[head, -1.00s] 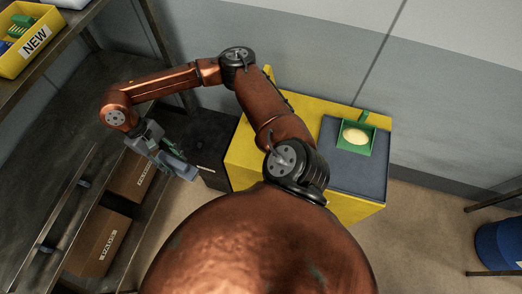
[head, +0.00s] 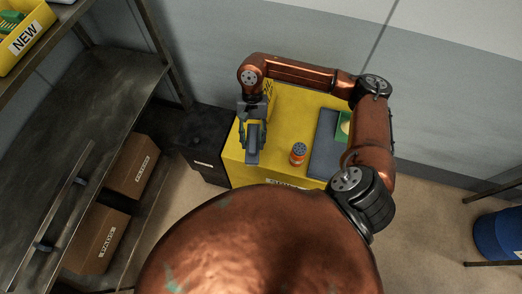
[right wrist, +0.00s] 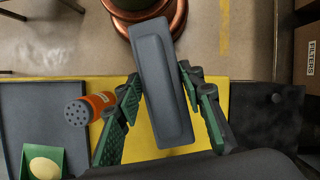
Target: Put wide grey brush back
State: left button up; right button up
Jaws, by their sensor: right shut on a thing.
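The wide grey brush (right wrist: 163,85) is a long grey block. It also shows in the head view (head: 253,154). My right gripper (head: 254,132) is shut on it and holds it over the left part of the yellow cabinet top (head: 284,110). In the right wrist view the green fingers of the right gripper (right wrist: 158,90) press on both sides of the brush. No bristles can be made out. Whether the brush touches the yellow top cannot be told. My left gripper is not in view.
An orange shaker (head: 298,153) with a grey lid stands right of the brush. A dark mat (head: 325,150) lies further right, with a green tray (right wrist: 28,153) holding a pale oval thing. A black box (head: 205,140) stands left of the cabinet. Metal shelving (head: 100,100) fills the left side.

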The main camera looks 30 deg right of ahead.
jog(key=s+d+f+m+t+b, duration=0.2)
jog(key=s+d+m+t, duration=0.2)
jog(key=m, duration=1.6)
jog(key=shift+s+d+f+m+t, duration=0.15)
jog(key=shift+s+m+t, duration=0.15)
jog(key=shift+s+t, duration=1.9)
jog(key=shift+s+g, duration=0.55)
jog(key=shift+g, duration=0.05)
